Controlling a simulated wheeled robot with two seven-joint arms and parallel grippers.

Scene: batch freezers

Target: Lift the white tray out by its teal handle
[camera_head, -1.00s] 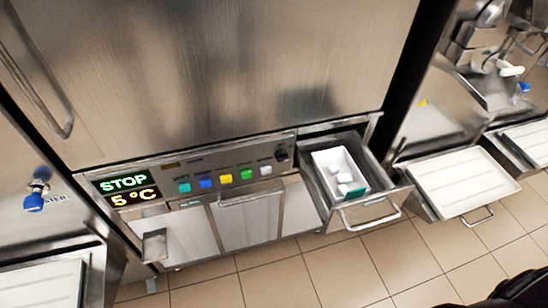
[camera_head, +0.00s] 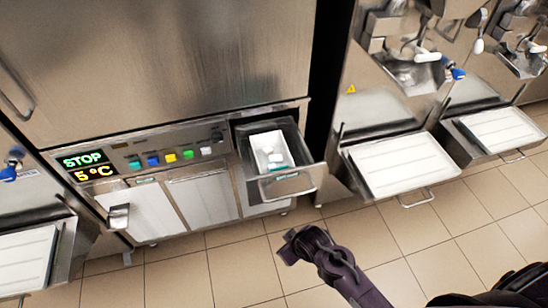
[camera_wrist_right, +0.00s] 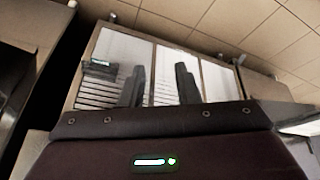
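The white tray (camera_head: 257,141) sits inside the pulled-out metal drawer (camera_head: 243,159) of the freezer, with small white pieces in it. Its teal handle (camera_head: 284,176) is at the tray's front end, partly hidden behind the drawer front. My right gripper (camera_head: 288,245) comes in from the lower right, in front of and below the drawer, apart from it. In the right wrist view its two fingers (camera_wrist_right: 160,72) stand apart with nothing between them. My left gripper is not in view.
The control panel with coloured buttons (camera_head: 171,157) is left of the drawer. A drawer handle bar (camera_head: 287,190) sticks out in front. A machine with a white ribbed tray (camera_head: 402,165) stands to the right. The tiled floor (camera_head: 235,265) ahead is clear.

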